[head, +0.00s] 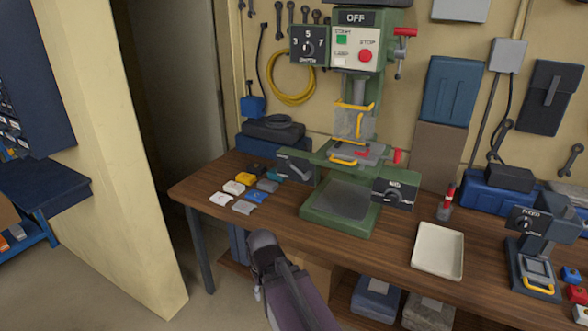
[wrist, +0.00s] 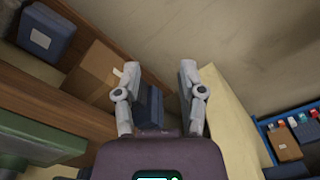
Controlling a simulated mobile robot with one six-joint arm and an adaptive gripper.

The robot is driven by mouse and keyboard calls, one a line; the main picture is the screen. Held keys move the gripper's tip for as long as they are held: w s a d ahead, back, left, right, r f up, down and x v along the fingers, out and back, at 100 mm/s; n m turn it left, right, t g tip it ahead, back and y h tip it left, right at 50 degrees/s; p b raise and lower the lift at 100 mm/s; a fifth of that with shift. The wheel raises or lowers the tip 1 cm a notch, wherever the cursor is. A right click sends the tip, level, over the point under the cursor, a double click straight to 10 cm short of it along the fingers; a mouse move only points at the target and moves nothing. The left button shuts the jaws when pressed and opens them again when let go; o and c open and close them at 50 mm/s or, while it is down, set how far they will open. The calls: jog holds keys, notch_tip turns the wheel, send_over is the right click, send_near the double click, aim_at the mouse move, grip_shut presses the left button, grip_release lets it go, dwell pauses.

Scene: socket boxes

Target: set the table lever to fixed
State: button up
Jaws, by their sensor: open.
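The green drill press (head: 345,207) stands on the wooden workbench, with a work table partway up its column. A dark box with a grey lever (head: 297,166) is at the left of that table. Another dark box with a round knob (head: 396,192) is at its right; its lettering is too small to read surely. A red-ended handle (head: 398,157) sticks out behind it. I cannot tell which one is the table lever or how it is set. My gripper (wrist: 160,68) is open and empty in the wrist view, with floor and under-bench storage beyond it, away from the press.
Several small coloured blocks (head: 240,188) lie left of the press. A white tray (head: 438,250) and a red-and-grey bottle (head: 447,203) are on its right. A device with a yellow-framed plate (head: 537,273) stands farther right. A cardboard box (wrist: 98,72) is below the bench. A cream wall edge (head: 150,150) stands left.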

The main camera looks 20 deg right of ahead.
jog(key=shift+w, duration=0.1)
jog(key=n+t+y+p, duration=0.1)
jog(key=n+t+p, duration=0.5)
jog(key=p, duration=1.6)
send_near(294, 167)
notch_tip(294, 167, up, 3)
jog(key=n+g, duration=0.1)
jog(key=shift+d+r, duration=0.2)
jog(key=shift+f, duration=0.1)
jog(key=b+x, duration=1.2)
jog(key=x, duration=0.1)
jog(key=shift+f, duration=0.35)
grip_shut()
